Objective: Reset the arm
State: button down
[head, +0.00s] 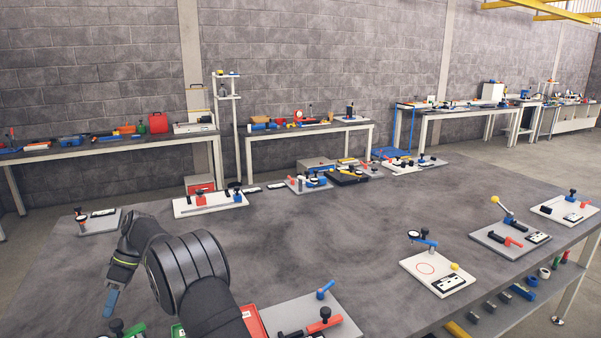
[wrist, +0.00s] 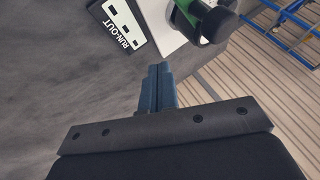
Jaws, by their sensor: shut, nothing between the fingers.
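My gripper (head: 111,302) is at the left of the head view, pointing down near the table's left side. In the wrist view its two blue fingers (wrist: 160,88) are together, with nothing between them. My dark arm reaches in from the bottom of the head view. The fingertips are close to a white plate (wrist: 168,35) carrying a green and black clamp (wrist: 205,18). A black card marked RUN-OUT (wrist: 118,32) lies beside it. I cannot tell how high the fingers are above the table.
The grey table (head: 340,225) has a wide clear middle. A red tray (head: 254,322) and a plate with a red-handled clamp (head: 325,320) are right of my arm. A white plate with a red circle (head: 437,273) stands at the right. Several fixtures line the far edge.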

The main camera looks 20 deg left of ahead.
jog(key=s+d, duration=0.3)
jog(key=s, duration=0.1)
jog(key=w+m+t+y, duration=0.5)
jog(key=w+m, duration=0.4)
jog(key=m, duration=0.4)
jog(key=shift+d+f+y, duration=0.25)
jog(key=shift+f+y, duration=0.2)
jog(key=shift+y, duration=0.05)
jog(key=shift+s, duration=0.1)
jog(key=s+a+n+g+h, duration=0.1)
jog(key=s+n+g+h, duration=0.3)
jog(key=n, duration=0.7)
jog(key=shift+s+a+n+g+h, duration=0.4)
jog(key=shift+s+h, duration=0.2)
jog(key=shift+s, duration=0.55)
